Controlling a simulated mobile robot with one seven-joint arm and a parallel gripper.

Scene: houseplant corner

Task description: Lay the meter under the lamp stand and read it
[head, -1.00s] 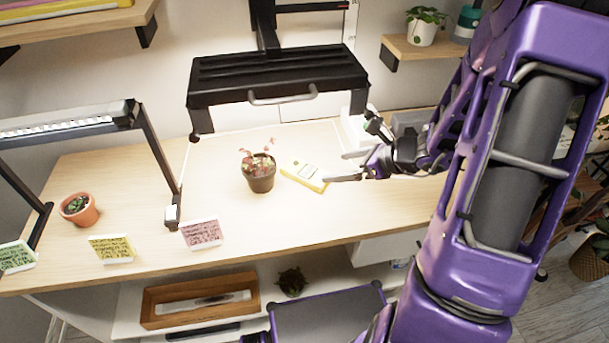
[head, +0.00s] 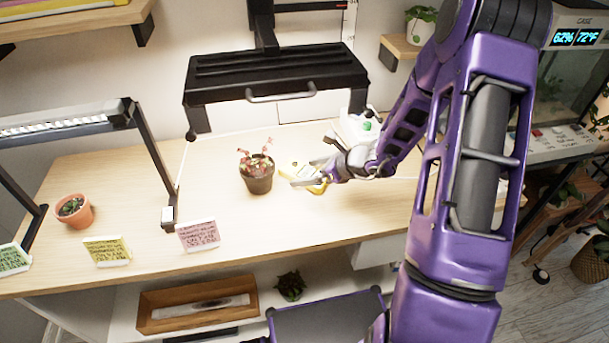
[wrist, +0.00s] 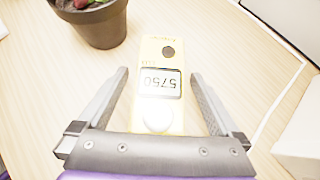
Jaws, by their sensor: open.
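The yellow meter (head: 287,168) lies flat on the table below the black lamp stand (head: 270,75), just right of a dark pot with a reddish plant (head: 258,178).
A second lamp (head: 70,122) and a terracotta pot (head: 75,211) stand at left. A pink card (head: 198,235) and a yellow card (head: 107,251) stand along the front edge. A white object (head: 360,128) stands behind my gripper. The front middle of the table is clear.

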